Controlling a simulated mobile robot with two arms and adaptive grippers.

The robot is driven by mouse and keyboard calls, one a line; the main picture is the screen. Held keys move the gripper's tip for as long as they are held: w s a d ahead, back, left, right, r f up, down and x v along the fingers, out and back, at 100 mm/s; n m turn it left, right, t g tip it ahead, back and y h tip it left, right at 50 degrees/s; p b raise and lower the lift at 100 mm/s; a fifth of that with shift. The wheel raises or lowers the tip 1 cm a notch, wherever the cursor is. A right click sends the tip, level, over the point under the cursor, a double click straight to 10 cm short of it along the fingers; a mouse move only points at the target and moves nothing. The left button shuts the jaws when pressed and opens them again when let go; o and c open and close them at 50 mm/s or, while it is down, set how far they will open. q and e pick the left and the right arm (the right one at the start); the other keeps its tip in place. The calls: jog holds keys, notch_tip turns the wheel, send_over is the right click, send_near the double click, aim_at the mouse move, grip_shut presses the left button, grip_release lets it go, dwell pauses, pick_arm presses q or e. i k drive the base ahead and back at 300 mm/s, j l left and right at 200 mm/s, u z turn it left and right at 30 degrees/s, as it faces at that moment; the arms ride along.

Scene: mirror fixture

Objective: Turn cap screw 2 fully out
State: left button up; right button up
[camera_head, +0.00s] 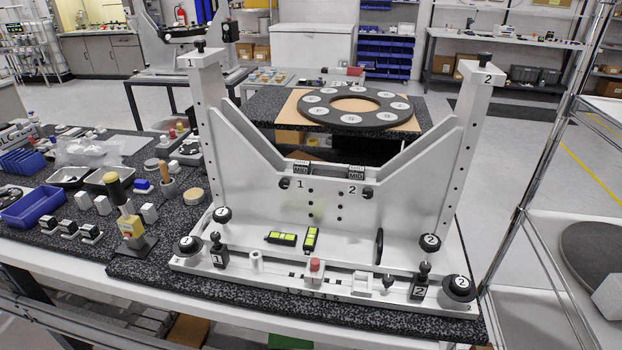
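The silver metal fixture (330,215) stands on a dark speckled table. Several of its parts carry a 2, and I cannot tell for sure which is cap screw 2. A black screw head (485,58) sits on top of the right post, above a 2 label. A small black knob (368,193) sits beside the 2 on the middle plate. At lower right are a black ball knob (430,242) marked 2, a black clamp (420,283) and a large black round knob (458,287) marked 2. Neither of my grippers is in view.
A black ring (355,107) with white discs lies on a board behind the fixture. Trays, a blue bin (33,207) and small parts crowd the table at left. A metal rack (545,150) rises at right. The air in front of the fixture is clear.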

aim_at(483, 57)
jog(key=j+z, duration=0.1)
jog(key=z, duration=0.35)
jog(key=k+z, duration=0.15)
jog(key=z, duration=0.3)
jog(key=k+z, duration=0.1)
jog(key=z, duration=0.85)
jog(key=k+l, duration=0.1)
jog(key=k, duration=0.15)
jog(key=j+z, duration=0.05)
